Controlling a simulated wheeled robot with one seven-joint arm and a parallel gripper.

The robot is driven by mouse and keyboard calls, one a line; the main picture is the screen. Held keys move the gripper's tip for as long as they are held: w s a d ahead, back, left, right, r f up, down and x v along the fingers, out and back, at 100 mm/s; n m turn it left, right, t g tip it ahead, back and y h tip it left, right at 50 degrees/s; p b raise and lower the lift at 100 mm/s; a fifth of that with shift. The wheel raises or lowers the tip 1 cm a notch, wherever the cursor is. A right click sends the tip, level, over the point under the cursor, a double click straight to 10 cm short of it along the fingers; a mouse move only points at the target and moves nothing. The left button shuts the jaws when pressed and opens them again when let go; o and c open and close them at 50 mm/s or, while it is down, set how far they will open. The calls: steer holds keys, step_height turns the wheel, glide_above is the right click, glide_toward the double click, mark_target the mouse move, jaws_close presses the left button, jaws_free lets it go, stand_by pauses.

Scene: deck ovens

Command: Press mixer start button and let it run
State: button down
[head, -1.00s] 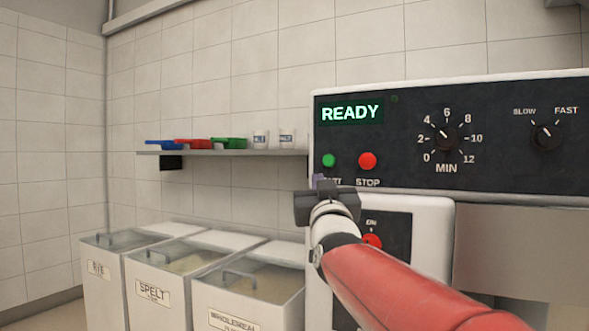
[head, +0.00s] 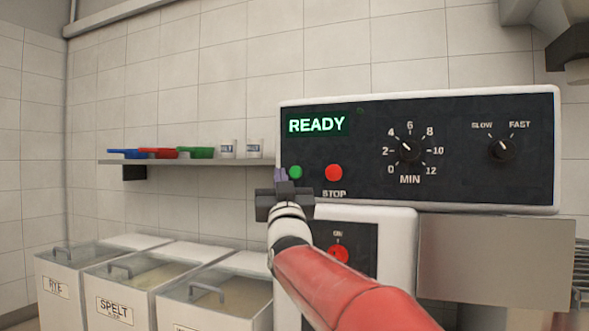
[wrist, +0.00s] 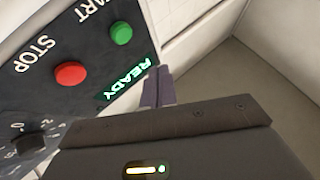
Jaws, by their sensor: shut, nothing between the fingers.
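The mixer's dark control panel (head: 375,160) faces me on the right, and its display (head: 316,124) reads READY in green. The round green start button (head: 296,172) sits below the display, with the red stop button (head: 333,172) to its right. My gripper (head: 281,174) is shut and empty, just left of the green button in the head view, and it hides the START label there. In the wrist view the fingertips (wrist: 158,86) are beside the READY display, below and right of the green button (wrist: 121,34). I see no clear contact with the button.
A shelf (head: 230,162) with coloured scoops and small tubs is left. Flour bins (head: 120,311) stand below it.

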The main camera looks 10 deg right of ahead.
mark_target(293, 178)
steer(key=shift+w+d+p, duration=0.3)
steer(key=shift+w+d, duration=0.5)
steer(key=shift+w, duration=0.3)
steer(key=shift+w+d+p, duration=0.3)
steer(key=shift+w+d, duration=0.5)
steer(key=shift+w, duration=0.25)
stand_by(0.4)
steer(key=shift+w+d, duration=0.25)
steer(key=shift+w, duration=0.1)
steer(key=shift+w+d, duration=0.25)
steer(key=shift+w, duration=0.1)
stand_by(0.7)
steer(key=shift+s+b, duration=0.1)
steer(key=shift+b, duration=0.2)
steer(key=shift+s+a+f+b, duration=0.1)
steer(key=shift+s+a+b, duration=0.25)
steer(key=shift+b, duration=0.1)
steer(key=shift+s+a, duration=0.15)
steer(key=shift+s, duration=0.1)
